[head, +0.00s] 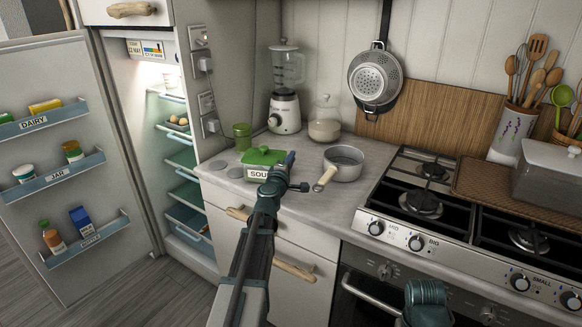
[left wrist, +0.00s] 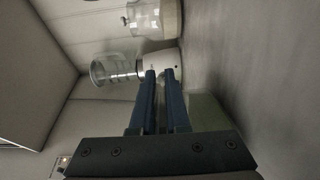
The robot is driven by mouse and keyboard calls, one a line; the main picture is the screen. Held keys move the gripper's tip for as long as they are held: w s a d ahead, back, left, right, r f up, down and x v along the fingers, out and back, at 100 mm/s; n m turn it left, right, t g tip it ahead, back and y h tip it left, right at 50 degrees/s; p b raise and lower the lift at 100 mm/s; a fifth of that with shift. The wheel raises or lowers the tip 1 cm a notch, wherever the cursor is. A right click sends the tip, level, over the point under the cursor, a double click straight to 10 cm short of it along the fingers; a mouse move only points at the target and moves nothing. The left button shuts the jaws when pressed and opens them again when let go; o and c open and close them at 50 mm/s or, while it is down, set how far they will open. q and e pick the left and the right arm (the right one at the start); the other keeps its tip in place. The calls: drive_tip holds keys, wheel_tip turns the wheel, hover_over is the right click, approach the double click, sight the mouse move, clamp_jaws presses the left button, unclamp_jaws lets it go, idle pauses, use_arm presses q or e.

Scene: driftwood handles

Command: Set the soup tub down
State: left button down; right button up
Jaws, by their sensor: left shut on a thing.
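The soup tub (head: 257,173) is pale, with a green lid and a "SOUP" label. It is upright at the front left of the grey counter (head: 318,213), in the head view; I cannot tell whether its base touches the counter. My left gripper (head: 284,166) is at the tub's right side and shut on it. The exact grip is hidden. My right gripper is not in view; only part of my right arm shows at the bottom.
A saucepan (head: 345,162) stands right of the tub, its handle pointing toward the front edge. A green cup (head: 242,137), a blender (head: 285,110) and a glass jar (head: 325,122) stand behind. The stove (head: 424,203) is at right. The fridge (head: 80,150) is open at left.

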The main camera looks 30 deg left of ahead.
use_arm(q)
drive_tip(key=shift+f, duration=0.1)
drive_tip(key=shift+f, duration=0.1)
drive_tip(key=c, duration=1.4)
unclamp_jaws()
drive_tip(key=shift+f, duration=0.1)
drive_tip(key=o, duration=0.5)
drive_tip(key=shift+r, duration=0.3)
drive_tip(key=v, duration=1.2)
drive_tip(key=shift+s+f, duration=0.1)
